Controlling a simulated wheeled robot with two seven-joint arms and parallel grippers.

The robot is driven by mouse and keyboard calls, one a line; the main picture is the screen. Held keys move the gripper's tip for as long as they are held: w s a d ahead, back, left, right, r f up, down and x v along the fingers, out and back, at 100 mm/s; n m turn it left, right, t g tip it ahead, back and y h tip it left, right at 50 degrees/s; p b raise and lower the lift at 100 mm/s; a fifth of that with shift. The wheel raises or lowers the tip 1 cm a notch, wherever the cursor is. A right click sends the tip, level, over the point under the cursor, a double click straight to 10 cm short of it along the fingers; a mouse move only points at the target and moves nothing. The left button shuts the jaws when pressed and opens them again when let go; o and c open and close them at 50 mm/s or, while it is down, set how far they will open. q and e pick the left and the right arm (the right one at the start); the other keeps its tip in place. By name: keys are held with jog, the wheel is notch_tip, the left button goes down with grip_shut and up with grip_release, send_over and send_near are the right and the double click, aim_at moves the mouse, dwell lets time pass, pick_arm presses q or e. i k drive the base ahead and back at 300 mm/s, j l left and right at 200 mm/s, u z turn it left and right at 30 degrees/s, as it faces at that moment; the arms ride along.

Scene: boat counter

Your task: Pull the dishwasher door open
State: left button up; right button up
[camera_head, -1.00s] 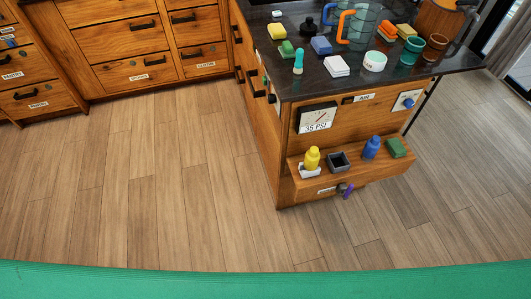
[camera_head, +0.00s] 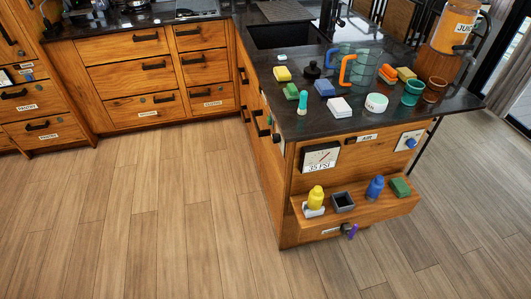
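No dishwasher door can be clearly told apart in the head view. The left side of the wooden peninsula (camera_head: 268,160) is seen at a steep angle, with several dark handles (camera_head: 261,124) on its fronts. The fronts I can make out there look shut. Neither of my grippers is in view.
Wooden drawers (camera_head: 130,78) line the back, all shut. The dark countertop (camera_head: 320,121) holds sponges, cups, a blue pitcher (camera_head: 338,62) and a sink (camera_head: 285,36). A low ledge (camera_head: 375,212) with bottles juts from the peninsula's end. The wood floor (camera_head: 130,220) is clear.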

aim_at(273, 164)
jog(key=i+j+z, duration=0.1)
jog(key=z, duration=0.3)
jog(key=i+j+z, duration=0.1)
jog(key=j+z, duration=0.15)
jog(key=z, duration=0.2)
jog(key=j+z, duration=0.25)
jog(key=z, duration=0.15)
jog(key=i, duration=0.05)
